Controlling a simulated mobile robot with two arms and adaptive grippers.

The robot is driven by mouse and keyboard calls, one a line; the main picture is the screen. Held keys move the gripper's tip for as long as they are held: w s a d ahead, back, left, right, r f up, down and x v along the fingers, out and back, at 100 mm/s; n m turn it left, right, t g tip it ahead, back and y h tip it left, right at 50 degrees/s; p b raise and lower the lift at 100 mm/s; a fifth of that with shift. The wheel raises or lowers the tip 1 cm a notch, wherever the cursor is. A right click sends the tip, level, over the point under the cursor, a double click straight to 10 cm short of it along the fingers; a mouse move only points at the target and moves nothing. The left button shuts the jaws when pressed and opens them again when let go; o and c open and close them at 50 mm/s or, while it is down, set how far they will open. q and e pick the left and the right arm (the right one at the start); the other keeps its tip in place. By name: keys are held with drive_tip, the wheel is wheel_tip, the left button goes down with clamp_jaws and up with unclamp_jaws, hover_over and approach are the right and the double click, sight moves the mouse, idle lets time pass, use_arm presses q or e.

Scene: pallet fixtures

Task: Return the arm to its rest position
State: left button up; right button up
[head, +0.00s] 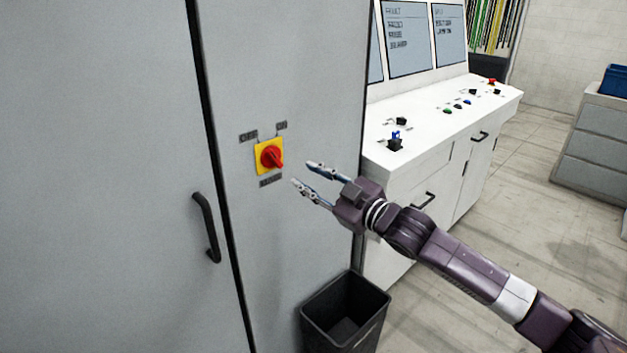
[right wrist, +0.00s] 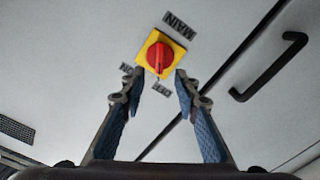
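My right gripper (head: 306,174) is open and empty in front of the grey cabinet, a little to the right of the red rotary knob (head: 270,157). The knob sits on a yellow plate (head: 261,170) on the cabinet front, with small labels around it. In the right wrist view the open fingers (right wrist: 154,82) point toward the red knob (right wrist: 158,58), which lies just beyond the fingertips. The fingers look apart from the knob. My right arm reaches in from the lower right of the head view. My left gripper is not in view.
The grey cabinet (head: 300,60) has a black handle (head: 206,228) left of the knob. A black bin (head: 345,312) stands on the floor below my right arm. A white control desk (head: 420,150) with screens and buttons stands to the right. Open floor lies further right.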

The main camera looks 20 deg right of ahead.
drive_tip(key=shift+s+d, duration=0.2)
drive_tip(key=shift+s, duration=0.4)
